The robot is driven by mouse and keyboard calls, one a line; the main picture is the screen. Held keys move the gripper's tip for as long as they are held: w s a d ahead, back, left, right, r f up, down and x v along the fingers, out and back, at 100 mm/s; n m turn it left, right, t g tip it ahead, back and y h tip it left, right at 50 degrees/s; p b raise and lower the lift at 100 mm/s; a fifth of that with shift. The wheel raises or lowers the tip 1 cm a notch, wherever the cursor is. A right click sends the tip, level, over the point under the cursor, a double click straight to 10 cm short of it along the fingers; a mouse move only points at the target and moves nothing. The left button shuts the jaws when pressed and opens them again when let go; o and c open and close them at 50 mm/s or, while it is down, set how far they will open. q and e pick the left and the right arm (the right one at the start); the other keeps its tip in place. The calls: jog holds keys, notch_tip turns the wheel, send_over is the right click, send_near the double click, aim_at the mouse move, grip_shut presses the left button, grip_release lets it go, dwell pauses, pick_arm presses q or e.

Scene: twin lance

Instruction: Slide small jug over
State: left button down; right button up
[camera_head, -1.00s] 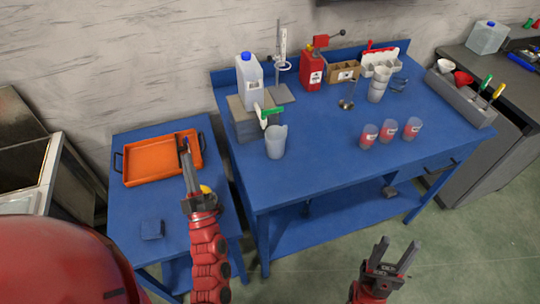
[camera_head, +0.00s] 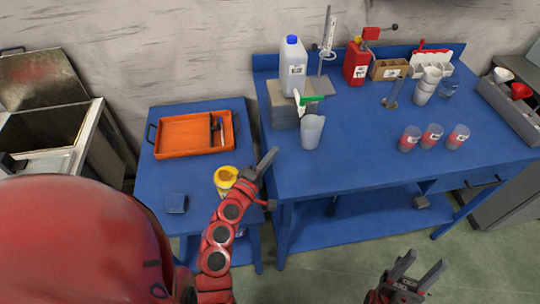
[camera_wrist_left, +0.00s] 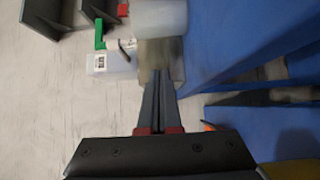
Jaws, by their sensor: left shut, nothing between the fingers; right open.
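The small jug (camera_head: 313,132), pale and translucent, stands upright near the left front edge of the large blue table (camera_head: 375,155). In the left wrist view, a pale, rounded jug-like body (camera_wrist_left: 160,18) shows at the top, beyond my fingers. My left gripper (camera_head: 270,160) is shut and empty, just left of the table's edge and lower left of the jug, apart from it in the head view. Its closed fingertips (camera_wrist_left: 160,72) point towards the jug's side in the wrist view. My right gripper (camera_head: 422,264) is open and empty in front of the table.
Three red-labelled cups (camera_head: 432,136) stand farther right. An orange tray (camera_head: 175,136) and yellow-lidded tub (camera_head: 225,180) are on the side table.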

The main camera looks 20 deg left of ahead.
pick_arm(q)
jog(key=w, duration=0.2)
jog(key=w+p, duration=0.1)
jog(key=w, duration=0.2)
jog(key=shift+w+d+r, duration=0.15)
jog(key=shift+w+d, duration=0.2)
jog(key=shift+w, duration=0.05)
jog(key=shift+w+d+p, duration=0.65)
jog(key=shift+w+d, duration=0.15)
jog(key=shift+d, duration=0.15)
jog(key=shift+w+d, duration=0.25)
jog(key=shift+d, duration=0.05)
jog(key=shift+w+d, duration=0.25)
jog(key=w+d, duration=0.2)
jog(key=d, duration=0.1)
jog(key=w+d+b, duration=0.1)
jog(key=w+d, duration=0.2)
jog(key=w+d+b, duration=0.1)
jog(key=w+d, duration=0.2)
jog(key=d, duration=0.1)
jog(key=shift+w+d, duration=0.1)
jog(key=shift+w, duration=0.05)
